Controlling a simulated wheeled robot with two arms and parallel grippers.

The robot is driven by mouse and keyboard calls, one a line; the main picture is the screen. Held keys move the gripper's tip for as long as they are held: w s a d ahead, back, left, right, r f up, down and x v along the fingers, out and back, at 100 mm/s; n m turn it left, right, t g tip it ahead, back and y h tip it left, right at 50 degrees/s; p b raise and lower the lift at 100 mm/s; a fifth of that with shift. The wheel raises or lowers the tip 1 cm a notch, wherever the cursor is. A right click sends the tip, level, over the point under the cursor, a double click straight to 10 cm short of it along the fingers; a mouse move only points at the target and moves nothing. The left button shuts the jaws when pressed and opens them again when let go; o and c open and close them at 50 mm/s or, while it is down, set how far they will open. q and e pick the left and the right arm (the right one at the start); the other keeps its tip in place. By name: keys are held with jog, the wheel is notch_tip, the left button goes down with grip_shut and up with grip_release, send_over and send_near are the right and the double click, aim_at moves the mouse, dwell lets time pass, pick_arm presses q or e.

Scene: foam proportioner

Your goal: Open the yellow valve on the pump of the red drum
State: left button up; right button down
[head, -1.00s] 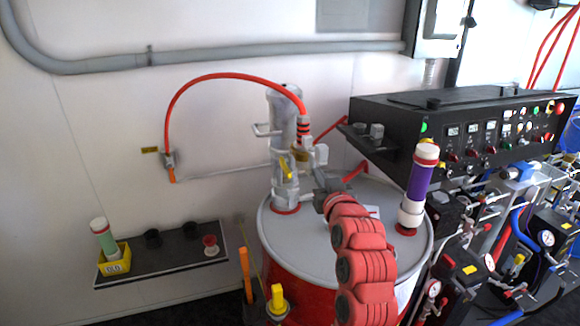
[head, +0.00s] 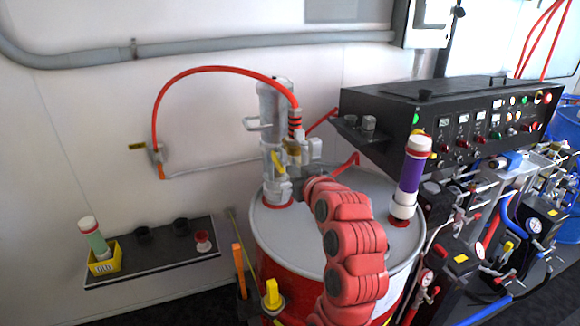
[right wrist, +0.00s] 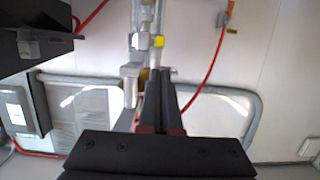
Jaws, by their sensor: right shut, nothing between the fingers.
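The red drum (head: 282,252) has a grey lid (head: 325,232), and the grey pump (head: 270,120) stands upright at its back left. The yellow valve (head: 279,163) is a small tilted handle on the pump's right side, below the red hose joint. My right gripper (head: 298,186) is at the pump, just right of and below the yellow handle; contact cannot be told. In the right wrist view, its dark fingers (right wrist: 161,78) are shut and empty, with a yellow part (right wrist: 158,41) of the pump beyond the tips. My left gripper is not in view.
A purple-banded tube (head: 414,172) stands on the lid at right, close to my right arm. A black control panel (head: 450,120) is behind it. The red hose (head: 205,70) arches left to the wall. A shelf (head: 155,262) holds a yellow bin (head: 104,262).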

aim_at(277, 161)
jog(key=p+x, duration=0.3)
jog(key=x, duration=0.5)
jog(key=shift+w, duration=0.3)
jog(key=shift+s+f+t+y+b, duration=0.25)
jog(key=shift+f+t+b, duration=0.6)
jog(key=shift+b, duration=1.45)
notch_tip(277, 161, down, 7)
jog(key=w+t+y+b, duration=0.1)
jog(key=t+b, duration=0.4)
jog(key=b, duration=1.7)
jog(key=shift+w+a+r+t+y+b, duration=0.25)
jog(key=shift+t+y+b, duration=0.15)
jog(key=shift+y, duration=0.15)
